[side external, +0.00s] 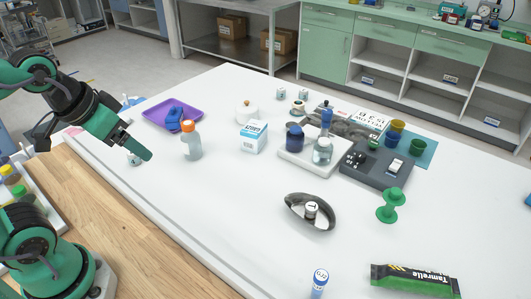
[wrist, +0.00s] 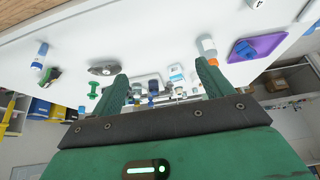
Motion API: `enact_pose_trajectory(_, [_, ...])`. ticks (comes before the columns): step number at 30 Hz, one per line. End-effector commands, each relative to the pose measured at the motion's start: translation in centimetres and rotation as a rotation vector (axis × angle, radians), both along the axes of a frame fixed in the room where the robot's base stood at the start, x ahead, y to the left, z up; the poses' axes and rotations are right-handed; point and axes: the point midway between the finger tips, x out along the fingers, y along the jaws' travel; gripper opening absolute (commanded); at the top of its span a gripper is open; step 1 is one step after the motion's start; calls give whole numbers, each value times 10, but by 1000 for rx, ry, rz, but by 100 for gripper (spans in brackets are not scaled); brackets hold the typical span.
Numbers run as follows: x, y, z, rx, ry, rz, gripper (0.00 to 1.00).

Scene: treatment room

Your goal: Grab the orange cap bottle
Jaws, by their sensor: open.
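The orange cap bottle (side external: 191,142) stands upright on the white table, a clear or whitish body under an orange cap. In the wrist view the bottle (wrist: 206,47) shows just beyond the right finger, partly hidden by it. My gripper (side external: 145,152) is to the left of the bottle in the side view, raised and apart from it. In the wrist view my gripper (wrist: 160,78) has its two green fingers spread wide with nothing between them, so it is open and empty.
A purple tray (side external: 157,110) with a blue item lies behind the bottle. A white-and-blue box (side external: 253,136) stands to its right. A white tray (side external: 301,167) with bottles and a metal dish (side external: 294,217) are farther right. The table front of the bottle is clear.

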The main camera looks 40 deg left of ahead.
Motion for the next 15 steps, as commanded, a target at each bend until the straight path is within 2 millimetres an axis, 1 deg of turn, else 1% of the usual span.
enact_pose_trajectory(5, [9,3,2,2,17,7,79])
enact_pose_trajectory(8, [18,6,5,4,36,14,79])
enact_pose_trajectory(11, [32,10,7,7,60,23,79])
enact_pose_trajectory(15, [54,18,9,10,100,36,79])
